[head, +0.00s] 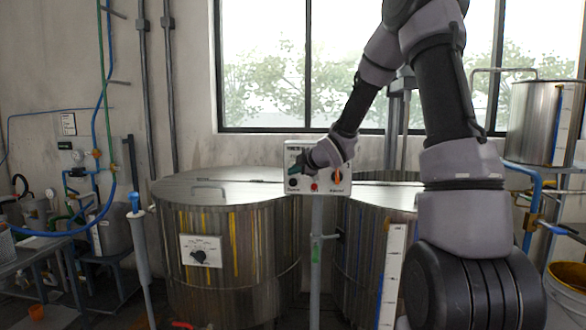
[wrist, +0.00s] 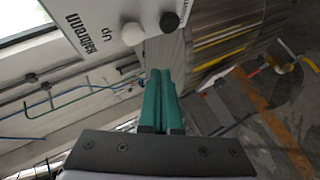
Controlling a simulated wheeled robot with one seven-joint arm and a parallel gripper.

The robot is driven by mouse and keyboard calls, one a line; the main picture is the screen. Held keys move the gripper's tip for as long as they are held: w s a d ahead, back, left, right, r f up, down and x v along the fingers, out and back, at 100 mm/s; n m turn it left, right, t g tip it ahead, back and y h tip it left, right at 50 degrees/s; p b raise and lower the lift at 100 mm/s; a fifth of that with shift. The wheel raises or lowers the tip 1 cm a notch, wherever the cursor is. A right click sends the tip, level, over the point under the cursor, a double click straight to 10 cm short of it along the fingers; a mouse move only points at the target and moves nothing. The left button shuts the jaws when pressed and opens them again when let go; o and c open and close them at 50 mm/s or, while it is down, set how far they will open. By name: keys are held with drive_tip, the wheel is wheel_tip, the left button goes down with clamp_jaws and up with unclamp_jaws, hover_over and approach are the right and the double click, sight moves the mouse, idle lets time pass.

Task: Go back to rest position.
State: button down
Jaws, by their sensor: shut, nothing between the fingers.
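My gripper (wrist: 162,98) has its two green fingers together with nothing between them in the wrist view. In the head view its green tip (head: 297,182) is at the left side of a pale control box on a post. The control box (head: 325,188) has a black knob, a red button and an orange switch on its lower front. In the wrist view the box (wrist: 85,40) shows close by, with a white and a black button on it. I cannot tell whether the fingers touch the box. My arm reaches down from the upper right of the head view.
A large steel vat (head: 228,235) with a dial plate stands left of the post, and another vat (head: 362,240) stands right, partly behind my arm. A raised steel tank (head: 537,120) is at the far right. Pipes and a bench (head: 25,258) are at the left. A window (head: 262,60) is behind.

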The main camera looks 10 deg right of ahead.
drive_tip(key=shift+s+a, duration=0.15)
drive_tip(key=shift+s, duration=0.25)
drive_tip(key=s+d+r+m+g+h, duration=0.1)
drive_tip(key=s+d+r+m+h, duration=0.1)
drive_tip(key=s+d+r+m, duration=0.3)
drive_tip(key=s+r+m+h, duration=0.1)
drive_tip(key=s+r+m, duration=0.15)
drive_tip(key=s, duration=0.35)
drive_tip(key=s+d+r+m+g+h, duration=0.1)
drive_tip(key=s+d+r+m+h, duration=0.15)
drive_tip(key=s+m, duration=0.3)
drive_tip(key=s+a+r+m+g+y, duration=0.1)
drive_tip(key=s+m, duration=0.8)
drive_tip(key=s, duration=1.2)
drive_tip(key=shift+s+a+m+g+y, duration=0.2)
drive_tip(key=shift+a+m+g+y, duration=0.3)
drive_tip(key=shift+g+y, duration=0.45)
drive_tip(key=shift+w+a+r, duration=0.1)
drive_tip(key=shift+w, duration=0.05)
